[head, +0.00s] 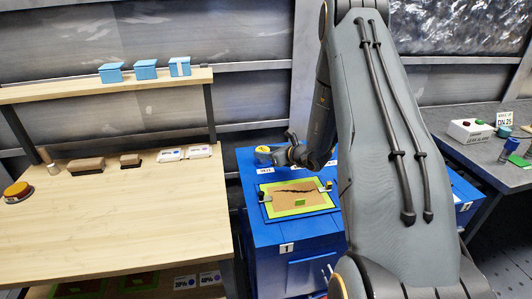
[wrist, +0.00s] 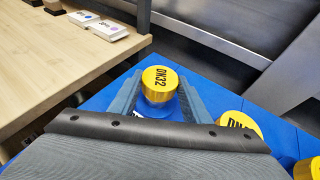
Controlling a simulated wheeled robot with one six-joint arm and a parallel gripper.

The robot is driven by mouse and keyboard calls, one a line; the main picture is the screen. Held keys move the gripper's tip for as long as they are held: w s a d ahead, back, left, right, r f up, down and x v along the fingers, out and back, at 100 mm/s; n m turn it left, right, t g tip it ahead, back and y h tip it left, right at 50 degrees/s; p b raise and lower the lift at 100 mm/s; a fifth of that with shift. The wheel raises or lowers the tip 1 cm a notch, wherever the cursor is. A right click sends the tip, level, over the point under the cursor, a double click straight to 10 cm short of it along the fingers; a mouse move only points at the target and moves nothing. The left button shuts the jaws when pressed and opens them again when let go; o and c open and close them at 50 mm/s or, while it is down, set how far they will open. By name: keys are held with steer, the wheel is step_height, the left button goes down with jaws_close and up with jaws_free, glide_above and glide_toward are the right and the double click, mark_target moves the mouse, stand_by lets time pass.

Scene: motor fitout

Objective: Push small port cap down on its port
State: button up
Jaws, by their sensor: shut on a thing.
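A yellow cap marked DN32 (wrist: 159,84) is between the two fingers of my gripper (wrist: 160,97) in the wrist view. My gripper is shut on its sides, and the cap's top faces the camera. In the head view the cap (head: 263,149) shows at the back left of the blue cabinet (head: 250,221), with my gripper (head: 272,154) at it. The port under the cap is hidden, so I cannot tell whether the cap is seated. Another yellow cap (wrist: 239,123) with partly hidden lettering is to the right, and a further yellow one (wrist: 307,169) is at the lower right edge.
A green-edged panel with a dark crack line (head: 296,198) lies on the cabinet top. A wooden bench (head: 110,225) with white boxes (head: 171,155) stands to the left. A grey table (head: 480,150) stands to the right. My arm hides part of the cabinet.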

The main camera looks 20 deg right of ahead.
steer(key=shift+f+b, duration=0.65)
steer(key=shift+b, duration=0.05)
stand_by(1.1)
steer(key=o, duration=1.1)
steer(key=shift+s, duration=0.1)
